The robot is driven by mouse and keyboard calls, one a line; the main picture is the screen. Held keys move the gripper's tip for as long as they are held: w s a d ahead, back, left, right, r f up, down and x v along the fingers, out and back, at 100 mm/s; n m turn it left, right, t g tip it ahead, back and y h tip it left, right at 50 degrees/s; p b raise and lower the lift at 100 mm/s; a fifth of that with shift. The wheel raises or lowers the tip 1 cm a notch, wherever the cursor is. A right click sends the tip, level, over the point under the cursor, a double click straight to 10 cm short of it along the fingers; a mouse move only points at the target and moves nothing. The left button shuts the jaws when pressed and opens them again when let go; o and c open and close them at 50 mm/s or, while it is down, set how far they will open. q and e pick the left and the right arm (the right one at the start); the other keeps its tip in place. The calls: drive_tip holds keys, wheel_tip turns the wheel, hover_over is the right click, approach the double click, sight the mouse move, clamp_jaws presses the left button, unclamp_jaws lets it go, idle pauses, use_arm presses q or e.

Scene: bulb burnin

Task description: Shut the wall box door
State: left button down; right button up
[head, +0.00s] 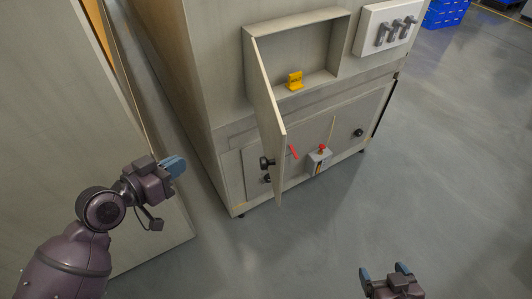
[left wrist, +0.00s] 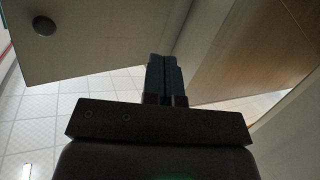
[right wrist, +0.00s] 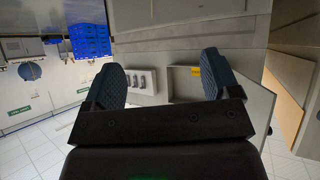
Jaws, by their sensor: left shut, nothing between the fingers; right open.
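The wall box (head: 314,34) is an open shallow box on the front of a grey-beige cabinet. Its door (head: 266,110) hangs on the box's left edge and stands wide open, swung out toward me, with a round black knob (head: 266,163) near its lower end. A yellow tag (head: 295,81) stands inside the box. My left gripper (head: 176,166) is shut and empty, to the left of the door and apart from it. In the left wrist view, a panel with a dark knob (left wrist: 44,25) shows at upper left. My right gripper (head: 386,272) is open and empty, low at the right, away from the door.
A white panel with several grey levers (head: 389,28) is right of the box. Below are lower cabinet doors with a black knob (head: 358,132) and a small grey box with a red button (head: 322,149). A tall panel (head: 75,110) stands at left. Floor at right is clear; blue crates (head: 445,13) stand far back.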

use_arm(q)
drive_tip(key=s+d+r+m+g+h, duration=0.2)
drive_tip(key=d+r+m+g+h, duration=0.15)
drive_tip(key=r, duration=0.25)
drive_tip(key=m+g+h, duration=0.5)
drive_tip(key=m, duration=0.2)
approach(280, 155)
drive_tip(key=d+p, duration=0.1)
drive_tip(key=d, duration=0.2)
drive_tip(key=w+d+p, duration=0.1)
drive_tip(key=d+p, duration=0.1)
drive_tip(key=d, duration=0.1)
drive_tip(key=shift+w+r, duration=0.1)
drive_tip(key=shift+r, duration=0.05)
drive_tip(key=shift+w+d+p, duration=0.1)
drive_tip(key=shift+d+p, duration=0.2)
drive_tip(key=shift+d, duration=0.4)
use_arm(e)
drive_tip(key=shift+s+d+r, duration=0.1)
drive_tip(key=shift+s+r, duration=0.3)
drive_tip(key=shift+r, duration=0.3)
use_arm(q)
drive_tip(key=shift+d, duration=0.1)
use_arm(e)
drive_tip(key=shift+d, duration=0.1)
